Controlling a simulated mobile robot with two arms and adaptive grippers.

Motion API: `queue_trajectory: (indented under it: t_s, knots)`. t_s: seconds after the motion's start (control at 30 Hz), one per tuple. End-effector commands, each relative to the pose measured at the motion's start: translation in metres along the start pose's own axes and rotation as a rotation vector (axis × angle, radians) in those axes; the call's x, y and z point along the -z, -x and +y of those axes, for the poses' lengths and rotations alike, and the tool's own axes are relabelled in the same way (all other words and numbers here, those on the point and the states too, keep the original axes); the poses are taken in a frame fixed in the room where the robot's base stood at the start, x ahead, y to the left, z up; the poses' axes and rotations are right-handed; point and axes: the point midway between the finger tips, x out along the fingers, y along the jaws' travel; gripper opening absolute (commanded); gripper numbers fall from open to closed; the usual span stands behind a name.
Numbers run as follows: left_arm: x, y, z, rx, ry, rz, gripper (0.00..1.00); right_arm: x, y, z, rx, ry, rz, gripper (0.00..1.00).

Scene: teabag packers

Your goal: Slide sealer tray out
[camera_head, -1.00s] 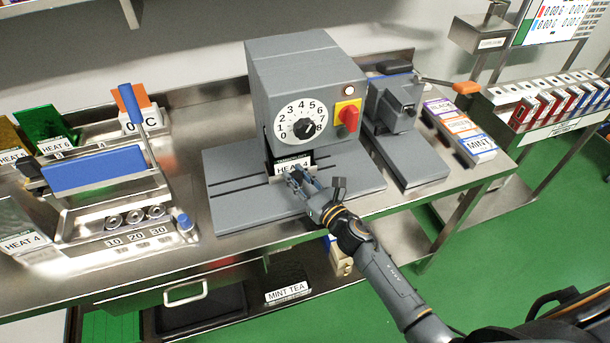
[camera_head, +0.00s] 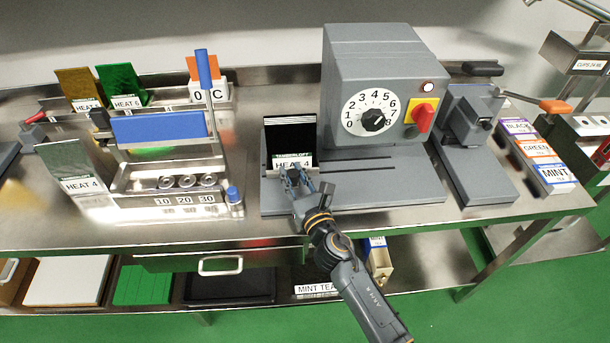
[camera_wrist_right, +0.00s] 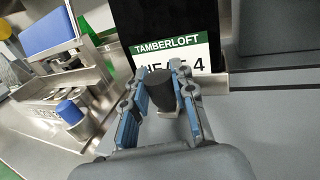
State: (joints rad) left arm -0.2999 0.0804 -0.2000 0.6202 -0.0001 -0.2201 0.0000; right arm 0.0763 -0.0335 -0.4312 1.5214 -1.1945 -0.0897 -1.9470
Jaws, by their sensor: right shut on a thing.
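The sealer (camera_head: 372,90) is a grey box with a numbered dial, a red switch and a lit lamp, standing on a slotted grey base (camera_head: 400,185). The sealer tray carries a black upright packet labelled TAMBERLOFT, HEAT 4 (camera_head: 290,140). It stands outside the sealer box, at the left end of the base. My right gripper (camera_head: 298,180) is shut on the tray's dark knob (camera_wrist_right: 162,92), in front of the label. The packet and label also show close up in the right wrist view (camera_wrist_right: 178,48). My left gripper is not in view.
A steel stand with a blue bar (camera_head: 160,127) and weights marked 10, 20, 30 is close to the left of the tray. A second grey device (camera_head: 470,140) and tea boxes (camera_head: 535,155) are on the right. Label cards (camera_head: 75,170) stand at the left.

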Motion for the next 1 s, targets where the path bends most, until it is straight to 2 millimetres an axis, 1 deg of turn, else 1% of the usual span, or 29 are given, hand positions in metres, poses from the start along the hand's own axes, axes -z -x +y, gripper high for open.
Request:
queue_trajectory:
  t_s: [0.2,0.5,0.53,0.57,0.87,1.0]
  knots:
    - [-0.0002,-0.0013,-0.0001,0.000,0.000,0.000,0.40,0.0007,-0.0015,0.0053,0.000,-0.001,0.001,0.00]
    - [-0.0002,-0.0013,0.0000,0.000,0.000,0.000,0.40,0.0006,-0.0015,0.0069,-0.004,-0.002,0.001,0.00]
    - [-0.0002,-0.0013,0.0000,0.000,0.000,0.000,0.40,0.0006,-0.0015,0.0071,-0.004,-0.002,0.001,0.29]
    - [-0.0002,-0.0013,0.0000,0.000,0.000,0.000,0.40,0.0006,-0.0015,0.0071,-0.004,-0.002,0.001,0.35]
    - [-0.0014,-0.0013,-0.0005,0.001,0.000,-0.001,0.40,0.0005,-0.0012,0.0055,-0.001,-0.001,0.001,0.36]
    - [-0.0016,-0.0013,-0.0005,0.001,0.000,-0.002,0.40,0.0012,0.0075,0.0046,0.000,0.001,0.002,0.36]
